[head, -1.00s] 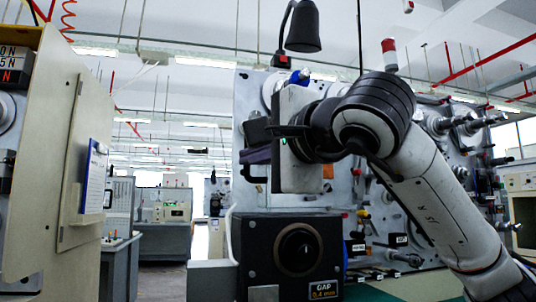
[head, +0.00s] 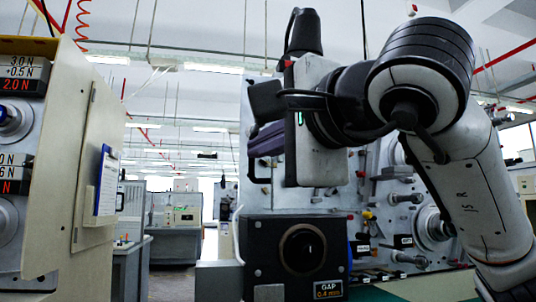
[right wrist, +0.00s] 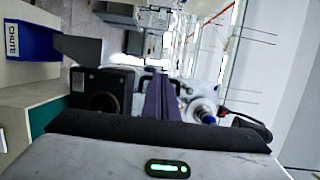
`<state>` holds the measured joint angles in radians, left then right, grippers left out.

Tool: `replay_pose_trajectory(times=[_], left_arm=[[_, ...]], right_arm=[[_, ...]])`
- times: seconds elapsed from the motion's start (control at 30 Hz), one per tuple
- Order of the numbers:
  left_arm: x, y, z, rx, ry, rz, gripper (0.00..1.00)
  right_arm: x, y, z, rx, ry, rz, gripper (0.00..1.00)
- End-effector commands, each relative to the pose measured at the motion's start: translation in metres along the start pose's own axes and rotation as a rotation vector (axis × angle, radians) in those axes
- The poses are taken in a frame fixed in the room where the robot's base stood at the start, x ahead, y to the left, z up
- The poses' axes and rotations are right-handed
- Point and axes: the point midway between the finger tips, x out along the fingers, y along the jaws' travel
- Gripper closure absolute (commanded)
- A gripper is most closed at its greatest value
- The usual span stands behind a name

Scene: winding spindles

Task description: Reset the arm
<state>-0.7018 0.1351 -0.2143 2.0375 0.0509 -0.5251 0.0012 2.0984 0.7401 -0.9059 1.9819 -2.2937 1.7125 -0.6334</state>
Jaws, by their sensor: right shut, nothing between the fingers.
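My right arm comes in from the right in the head view, bent at a large dark joint, with its wrist in front of the grey machine panel (head: 372,215). My right gripper (head: 266,141) has dark purple fingers pointing left, raised above the black GAP box. In the right wrist view the fingers (right wrist: 162,98) lie together, shut and empty, apart from anything. My left gripper is in neither current view.
The black GAP box (head: 268,268) with a round dial stands below the gripper. Spindles (head: 405,197) stick out of the panel to its right. A beige cabinet (head: 62,150) with force labels stands at left. A blue CHUTE bin (right wrist: 27,42) shows in the right wrist view.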

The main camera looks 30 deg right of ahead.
Motion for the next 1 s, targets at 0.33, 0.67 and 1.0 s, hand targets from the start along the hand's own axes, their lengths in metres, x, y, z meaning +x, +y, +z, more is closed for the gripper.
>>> replay_pose_trajectory(times=[0.33,0.67,1.0], left_arm=[[0.001,0.000,0.002,-0.001,-0.002,0.000,0.69],[-0.003,-0.001,-0.004,0.002,0.003,-0.001,0.69],[-0.009,-0.001,-0.010,0.004,-0.002,-0.005,0.69]], right_arm=[[-0.011,0.000,0.009,0.000,-0.007,0.000,1.00],[0.023,0.065,0.070,0.044,-0.237,0.190,1.00],[-0.009,0.223,0.227,0.553,-0.897,0.821,1.00]])
